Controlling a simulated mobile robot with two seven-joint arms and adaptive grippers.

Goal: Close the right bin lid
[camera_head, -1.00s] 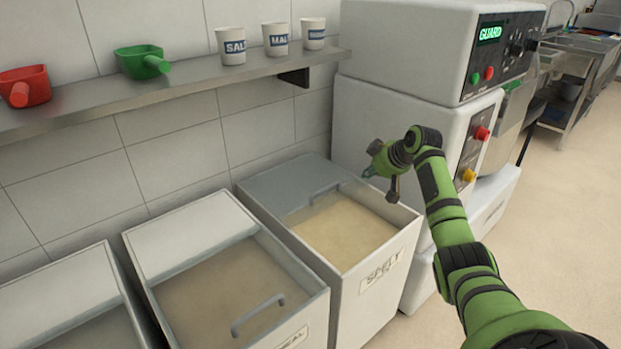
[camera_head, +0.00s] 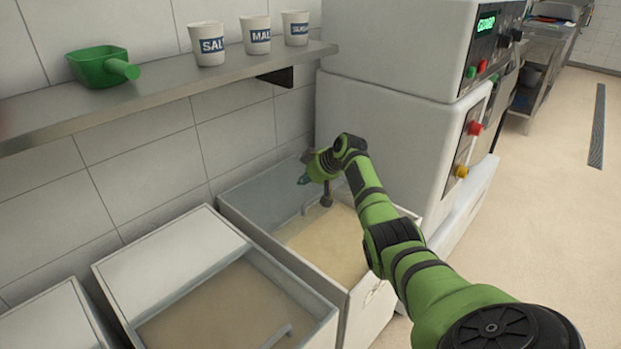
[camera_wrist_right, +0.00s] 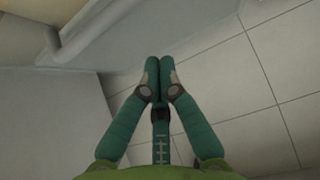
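The right bin (camera_head: 351,316) is a pale box with flour-like contents (camera_head: 325,243) showing in its open front part. Its grey lid (camera_head: 264,196) covers the back part, with a bar handle (camera_head: 310,203) near its front edge. My right gripper (camera_head: 304,179) is above the back part of this bin, close to the handle. In the right wrist view its teal fingertips (camera_wrist_right: 159,68) are together, with nothing seen between them. A grey bar (camera_wrist_right: 83,35), apparently the handle, lies ahead and left of the fingertips there, apart from them. My left gripper is out of view.
The middle bin (camera_head: 328,325) and another bin (camera_head: 50,325) stand to the left. A shelf (camera_head: 150,98) above holds a green scoop (camera_head: 100,67) and labelled cups (camera_head: 207,45). A white machine (camera_head: 390,120) stands right of the bins. Open floor (camera_head: 540,220) lies further right.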

